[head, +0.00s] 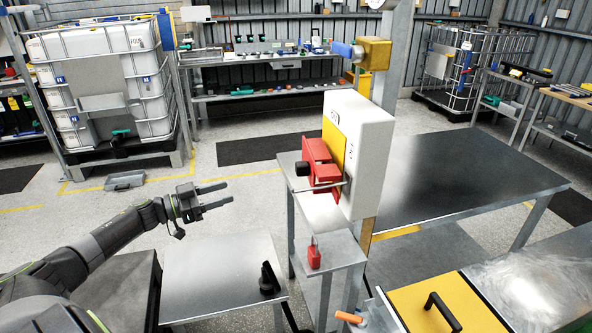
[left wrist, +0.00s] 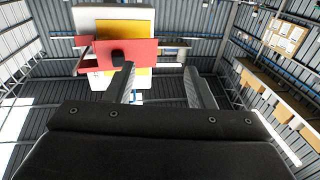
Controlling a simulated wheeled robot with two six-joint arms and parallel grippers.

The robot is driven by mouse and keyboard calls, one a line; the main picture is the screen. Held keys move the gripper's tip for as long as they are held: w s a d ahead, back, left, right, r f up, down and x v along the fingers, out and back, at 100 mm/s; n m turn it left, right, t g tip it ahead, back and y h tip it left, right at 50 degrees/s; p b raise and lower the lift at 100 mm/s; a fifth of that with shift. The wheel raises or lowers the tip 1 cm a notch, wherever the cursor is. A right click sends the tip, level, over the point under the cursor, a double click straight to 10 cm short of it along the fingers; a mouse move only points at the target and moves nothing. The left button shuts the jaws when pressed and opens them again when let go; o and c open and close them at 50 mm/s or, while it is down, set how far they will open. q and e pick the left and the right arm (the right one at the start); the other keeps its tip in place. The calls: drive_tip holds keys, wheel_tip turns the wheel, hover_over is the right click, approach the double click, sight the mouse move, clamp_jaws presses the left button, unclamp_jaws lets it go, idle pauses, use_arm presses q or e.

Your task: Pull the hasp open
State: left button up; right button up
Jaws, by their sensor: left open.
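A red hasp assembly (head: 318,163) with a black knob (head: 302,168) is mounted on the side of a white box (head: 368,135), beside a yellow plate (head: 333,147). A thin metal rod crosses its lower part. My left gripper (head: 229,192) is open and empty, left of the hasp and clearly apart from it in the head view. In the left wrist view, the red hasp (left wrist: 142,50) and its black knob (left wrist: 118,57) appear beyond the left fingertip. A red padlock (head: 314,257) is at the small shelf below the box. My right gripper is not in view.
The small metal shelf (head: 333,250) lies under the hasp. A low metal table (head: 215,270) with a black fitting (head: 268,280) stands at the front. A yellow lid (head: 425,305) with a black handle is at lower right. Space between gripper and hasp looks clear.

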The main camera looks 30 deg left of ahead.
use_arm(q)
drive_tip(key=s+d+r+m+g+h, duration=0.1)
drive_tip(key=d+r+m+g+h, duration=0.25)
drive_tip(key=r, duration=0.45)
drive_tip(key=p, duration=0.6)
approach(296, 169)
drive_tip(key=shift+n, duration=0.25)
drive_tip(key=x, duration=0.9)
drive_tip(key=shift+w+a, duration=0.15)
drive_tip(key=shift+w, duration=0.05)
drive_tip(key=shift+w+d+f, duration=0.15)
drive_tip(key=shift+w+d, duration=0.1)
drive_tip(key=shift+d, duration=0.05)
clamp_jaws()
